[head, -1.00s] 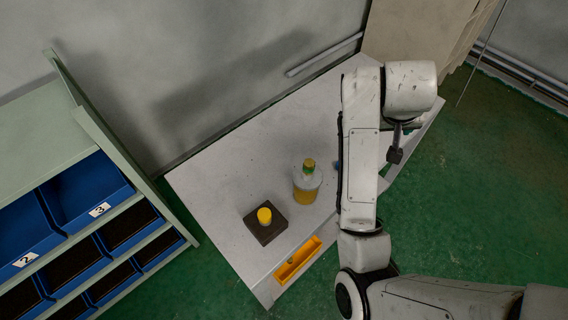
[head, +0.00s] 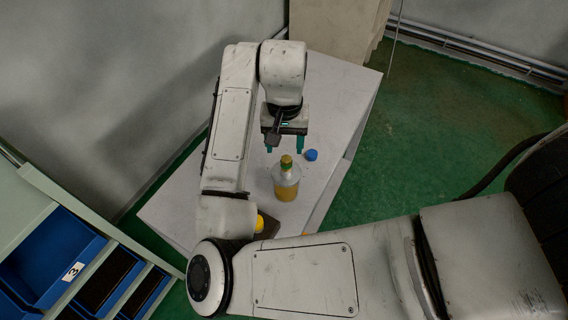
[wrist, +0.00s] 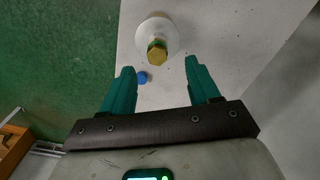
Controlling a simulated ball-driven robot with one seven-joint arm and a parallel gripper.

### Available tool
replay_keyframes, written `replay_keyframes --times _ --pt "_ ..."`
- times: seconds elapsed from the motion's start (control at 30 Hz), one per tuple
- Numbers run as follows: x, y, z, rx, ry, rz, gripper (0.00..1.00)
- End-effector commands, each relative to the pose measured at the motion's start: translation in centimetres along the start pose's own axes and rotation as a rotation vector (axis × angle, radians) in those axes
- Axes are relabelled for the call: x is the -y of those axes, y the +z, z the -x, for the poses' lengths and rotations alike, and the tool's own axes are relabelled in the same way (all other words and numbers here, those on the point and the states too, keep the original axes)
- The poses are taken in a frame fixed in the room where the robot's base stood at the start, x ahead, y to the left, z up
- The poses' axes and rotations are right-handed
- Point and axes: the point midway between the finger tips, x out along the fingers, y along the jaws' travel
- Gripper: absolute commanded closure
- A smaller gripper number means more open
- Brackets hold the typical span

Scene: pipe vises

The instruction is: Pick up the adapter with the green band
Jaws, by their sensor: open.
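The piece with the green band (head: 286,164) has a yellow top. It sits upright on a pale, bottle-like body with a yellow lower part (head: 286,188) on the table. From above in the wrist view, its yellow hexagonal top (wrist: 157,54) shows over a white round shoulder (wrist: 145,30). My gripper (head: 284,147) is open and empty, its teal fingers apart, just behind the piece in the head view. In the wrist view the piece lies beyond the fingertips (wrist: 162,70), roughly centred between them and apart from both.
A small blue round thing (head: 311,155) lies on the table (head: 335,95) close to the bottle-like body. A yellow knob (head: 260,223) at the front is partly hidden by my arm. A shelf with blue bins (head: 50,255) stands at the left. The table's back right is clear.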

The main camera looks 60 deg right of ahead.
Motion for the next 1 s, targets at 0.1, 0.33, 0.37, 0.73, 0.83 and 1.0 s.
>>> replay_keyframes --times 0.1,0.33,0.37,0.73,0.83,1.0 --pt "0.0 0.0 -1.1 -0.001 0.001 -0.001 0.39" --pt "-0.2 0.0 -2.8 0.001 0.001 0.001 0.39" --pt "-0.2 0.0 -3.3 0.001 0.000 0.001 0.39" --pt "-0.4 -0.2 -6.6 -0.003 -0.001 0.000 0.39" --pt "-0.4 -0.2 -6.6 -0.003 -0.001 -0.001 0.39" --pt "-0.4 -0.2 -6.6 -0.003 -0.001 -0.001 0.51"
